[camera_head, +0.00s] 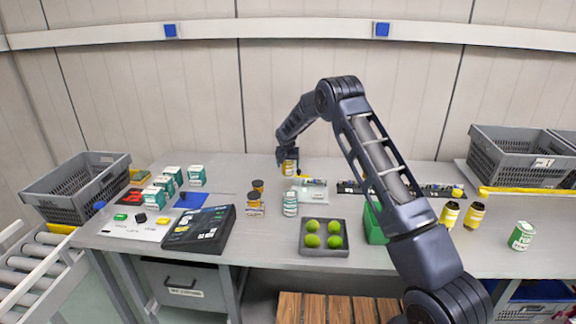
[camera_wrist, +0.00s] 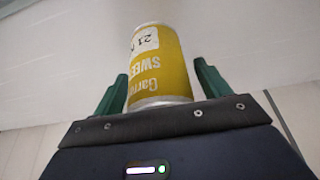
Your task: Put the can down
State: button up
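A yellow can (camera_head: 289,168) with a white label patch is at my gripper (camera_head: 289,157), towards the back of the grey table. In the wrist view the yellow can (camera_wrist: 160,65) lies between the two green fingers of my gripper (camera_wrist: 162,85), its silver rim nearest the palm. The fingers flank the can closely and look shut on it, with a thin sliver of background by the right finger. The lettering appears upside down there. Whether the can's lower end touches the table cannot be told.
A white-and-green can (camera_head: 290,204) and dark-lidded jars (camera_head: 256,206) stand in front. A grey tray (camera_head: 324,252) holds several green balls. A light flat box (camera_head: 312,190) lies just right of the yellow can. Yellow jars (camera_head: 449,214) and grey crates (camera_head: 512,157) are at right.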

jog(key=shift+r, duration=0.1)
jog(key=v, duration=1.2)
jog(key=s+d+r, duration=0.4)
jog(key=d+r, duration=0.3)
jog(key=d, duration=0.1)
jog(key=s+d+r, duration=0.5)
jog(key=d+r, duration=0.2)
jog(key=s+d+r, duration=0.9)
jog(key=s+d, duration=0.4)
jog(key=s, duration=0.1)
jog(key=s+d+r, duration=0.1)
jog(key=s+d, duration=0.3)
jog(key=s, duration=0.4)
jog(key=s+d+r, duration=0.1)
jog(key=s+d, duration=0.3)
jog(key=s, duration=0.4)
jog(key=s+d+f, duration=0.2)
jog(key=s, duration=0.6)
jog(key=s+d+f, duration=0.2)
jog(key=s+f, duration=0.1)
jog(key=s, duration=0.6)
jog(key=shift+f, duration=0.25)
jog(key=shift+o, duration=0.3)
